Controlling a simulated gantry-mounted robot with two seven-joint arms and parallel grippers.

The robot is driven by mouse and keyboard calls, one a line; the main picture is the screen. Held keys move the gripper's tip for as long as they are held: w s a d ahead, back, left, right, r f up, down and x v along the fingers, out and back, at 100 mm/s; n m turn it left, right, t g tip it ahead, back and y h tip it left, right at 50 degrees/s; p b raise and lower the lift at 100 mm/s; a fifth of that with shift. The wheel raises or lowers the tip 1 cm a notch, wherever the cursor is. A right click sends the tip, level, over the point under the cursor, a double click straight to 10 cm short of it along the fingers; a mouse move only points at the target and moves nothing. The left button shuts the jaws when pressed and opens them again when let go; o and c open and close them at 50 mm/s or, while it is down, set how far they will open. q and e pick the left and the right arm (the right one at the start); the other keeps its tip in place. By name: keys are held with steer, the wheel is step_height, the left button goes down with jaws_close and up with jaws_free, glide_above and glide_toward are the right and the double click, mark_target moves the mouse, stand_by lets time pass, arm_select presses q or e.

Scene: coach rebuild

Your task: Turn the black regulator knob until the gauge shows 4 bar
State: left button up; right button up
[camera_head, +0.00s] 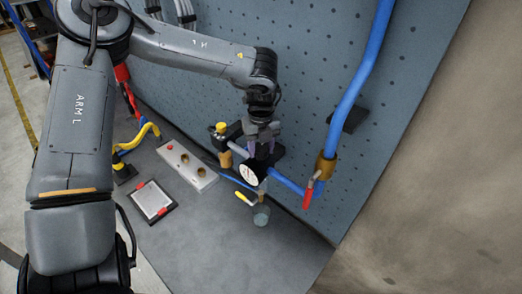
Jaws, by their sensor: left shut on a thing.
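A blue pipe (349,98) comes down the pegboard to a brass valve with a red lever, then runs left to the regulator. The round white gauge (249,174) faces me on the regulator; its needle and numbers are too small to read. My left gripper (259,147) points down over the regulator, just above and behind the gauge. It is shut on what appears to be the black regulator knob, which the fingers mostly hide. A clear bowl (261,215) sits below the regulator. My right gripper is not in view.
A grey block with two brass holes (187,165) lies left of the regulator. A yellow-handled tool (245,198) lies near the bowl. The bench front is clear.

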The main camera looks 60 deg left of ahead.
mark_target(261, 146)
arm_select(q)
steer(key=n+b, duration=0.2)
steer(key=n, duration=0.2)
steer(key=shift+f+n+b, duration=0.15)
steer(key=shift+n+b, duration=0.15)
steer(key=shift+b, duration=0.1)
steer(key=shift+n+b, duration=1.1)
steer(key=shift+n, duration=1.1)
steer(key=shift+r, duration=0.2)
steer(key=o, duration=1.1)
steer(key=shift+c, duration=0.2)
step_height(261, 146, up, 11)
steer(key=shift+f, duration=0.1)
